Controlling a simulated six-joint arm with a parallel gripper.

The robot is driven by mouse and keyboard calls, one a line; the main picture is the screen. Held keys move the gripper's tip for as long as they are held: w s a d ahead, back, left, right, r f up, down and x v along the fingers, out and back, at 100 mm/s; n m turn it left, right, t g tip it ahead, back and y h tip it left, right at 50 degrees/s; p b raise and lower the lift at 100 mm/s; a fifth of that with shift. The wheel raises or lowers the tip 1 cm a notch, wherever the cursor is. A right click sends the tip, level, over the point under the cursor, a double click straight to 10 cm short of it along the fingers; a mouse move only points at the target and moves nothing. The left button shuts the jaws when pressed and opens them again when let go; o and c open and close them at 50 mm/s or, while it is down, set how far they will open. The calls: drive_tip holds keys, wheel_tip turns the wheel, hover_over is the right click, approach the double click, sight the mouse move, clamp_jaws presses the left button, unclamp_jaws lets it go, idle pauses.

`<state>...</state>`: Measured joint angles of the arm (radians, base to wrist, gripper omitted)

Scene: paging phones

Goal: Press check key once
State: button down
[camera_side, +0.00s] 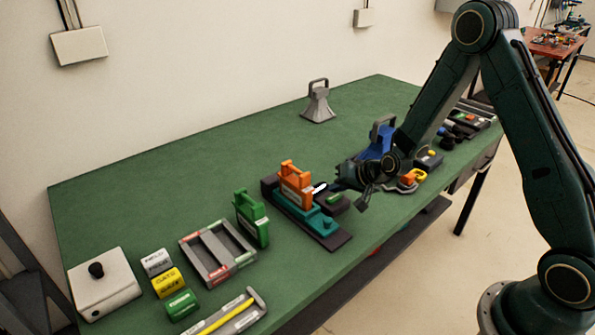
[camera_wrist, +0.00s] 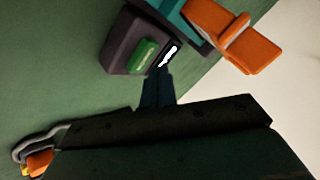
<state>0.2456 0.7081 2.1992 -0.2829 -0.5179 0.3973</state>
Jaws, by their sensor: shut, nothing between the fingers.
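A small dark box stands beside the dark base (camera_side: 330,238) that bears an orange handset-like piece (camera_side: 296,184) and a teal block (camera_side: 321,221). The box carries a raised green key (camera_wrist: 143,55), which also shows in the side view (camera_side: 334,198), and a white-lit window (camera_wrist: 169,54) next to it. No lettering is readable, so I cannot confirm which part is the check key. My gripper (camera_wrist: 159,72) is shut and empty. Its tips are close to the lit window, just right of and below the green key in the wrist view; contact cannot be told.
A green upright piece (camera_side: 251,217) and a grey divided tray (camera_side: 218,252) stand left of the dark base. A blue handled piece (camera_side: 379,138) is close behind my wrist. Clear green tabletop (camera_side: 180,170) lies toward the wall.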

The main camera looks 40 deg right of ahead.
sight(337, 199)
drive_tip(key=shift+f, duration=0.1)
idle(0.6)
drive_tip(key=shift+f, duration=0.3)
drive_tip(key=shift+f, duration=0.5)
idle(1.0)
drive_tip(key=shift+r, duration=0.1)
idle(0.3)
drive_tip(key=shift+r, duration=0.8)
drive_tip(key=shift+r, duration=0.15)
drive_tip(key=shift+r, duration=2.35)
drive_tip(key=shift+r, duration=0.1)
